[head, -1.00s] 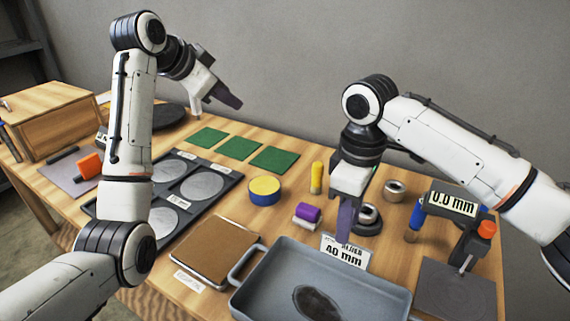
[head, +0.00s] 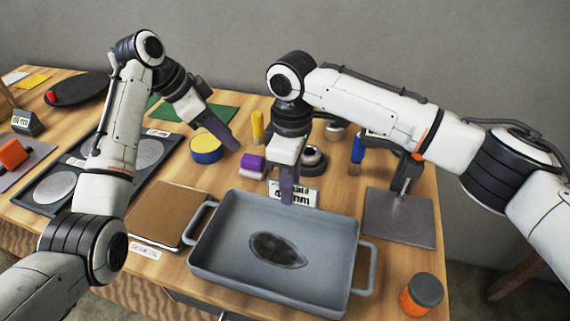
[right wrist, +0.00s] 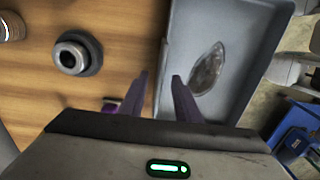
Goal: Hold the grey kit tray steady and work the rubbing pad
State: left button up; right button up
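The grey tray (head: 215,262), a deep blue-grey pan with a handle at each end, sits at the front of the table. A dark oval patch (head: 278,251) lies on its floor. My right gripper (head: 287,198) points down at the tray's back rim. In the right wrist view its fingers (right wrist: 161,76) are apart, with the tray's edge (right wrist: 166,50) showing between them. A purple and white block (head: 252,163), possibly the rubbing pad, lies behind the tray. My left gripper (head: 232,145) is above the table beside a yellow-topped blue tin (head: 206,148); its finger gap is not visible.
A brown board (head: 168,212) lies left of the tray. A "40 mm" sign (head: 305,194) stands at its back rim. A gauge stand on a dark plate (head: 400,215) is at right, with an orange jar (head: 421,295) in front. A ring-shaped part (head: 313,160) stands behind.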

aim_at(290, 213)
jog(key=shift+f, duration=2.2)
grip_shut()
